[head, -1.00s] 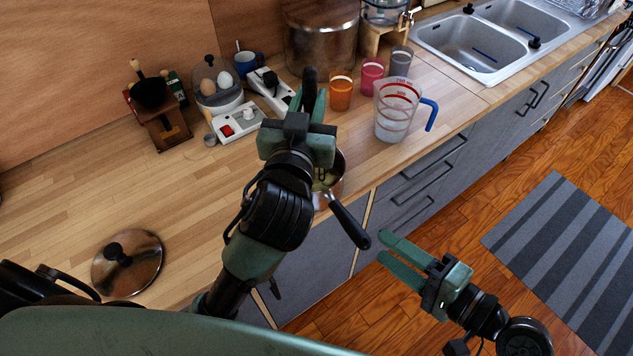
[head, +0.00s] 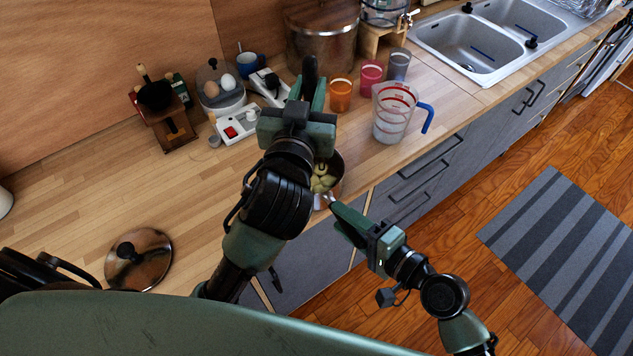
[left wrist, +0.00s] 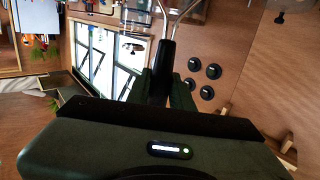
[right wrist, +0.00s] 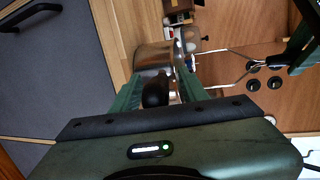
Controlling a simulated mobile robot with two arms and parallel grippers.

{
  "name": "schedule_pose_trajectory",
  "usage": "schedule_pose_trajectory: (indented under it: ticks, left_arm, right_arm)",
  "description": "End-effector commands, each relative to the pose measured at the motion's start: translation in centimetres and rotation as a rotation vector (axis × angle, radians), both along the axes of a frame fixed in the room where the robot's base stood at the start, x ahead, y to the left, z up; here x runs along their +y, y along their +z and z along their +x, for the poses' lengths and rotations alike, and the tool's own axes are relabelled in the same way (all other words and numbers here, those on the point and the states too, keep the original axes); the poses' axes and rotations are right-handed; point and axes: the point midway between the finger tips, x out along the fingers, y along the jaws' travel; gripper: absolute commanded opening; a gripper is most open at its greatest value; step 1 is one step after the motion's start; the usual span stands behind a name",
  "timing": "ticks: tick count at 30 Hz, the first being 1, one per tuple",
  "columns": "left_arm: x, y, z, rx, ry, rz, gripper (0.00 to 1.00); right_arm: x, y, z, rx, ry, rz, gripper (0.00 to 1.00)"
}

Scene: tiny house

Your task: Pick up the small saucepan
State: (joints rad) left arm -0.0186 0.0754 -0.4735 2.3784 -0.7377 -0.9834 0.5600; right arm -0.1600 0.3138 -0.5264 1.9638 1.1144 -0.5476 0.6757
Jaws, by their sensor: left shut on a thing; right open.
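The small saucepan (head: 337,190) stands at the counter's front edge with pale yellow chunks inside. In the right wrist view its metal side (right wrist: 152,56) shows, with its black handle (right wrist: 155,92) pointing at the camera. My right gripper (head: 340,213) is open at the handle; its fingers lie on either side of it. My left gripper (head: 311,88) is above and behind the pan, shut on the black handle (left wrist: 165,62) of a tool with metal wires. The wires (right wrist: 228,52) run toward the pan; their ends are hard to make out.
A measuring jug (head: 393,115) with a blue handle and several cups stand right of the pan. A pot lid (head: 150,262) lies on the counter at left. Counter at left is mostly clear.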

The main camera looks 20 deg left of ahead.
Motion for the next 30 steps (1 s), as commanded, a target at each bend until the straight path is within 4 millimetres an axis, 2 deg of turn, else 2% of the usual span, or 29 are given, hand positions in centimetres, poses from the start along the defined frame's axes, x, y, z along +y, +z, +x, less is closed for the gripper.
schedule_pose_trajectory:
  ticks: [2, 7, 30]
  left_arm:
    - [0.0, 0.02, -0.01, -0.001, 0.0, 0.0, 0.0]
    - [-0.01, 0.02, -0.01, -0.001, 0.0, 0.0, 0.0]
    - [-0.01, 0.02, -0.01, -0.001, 0.0, 0.0, 0.0]
  right_arm:
    - [-0.04, -0.02, -0.01, 0.0, 0.0, 0.0, 0.44]
    - [-0.05, -0.02, -0.02, 0.0, 0.0, 0.0, 0.0]
    - [-0.06, -0.05, -0.04, 0.001, 0.0, 0.0, 0.0]
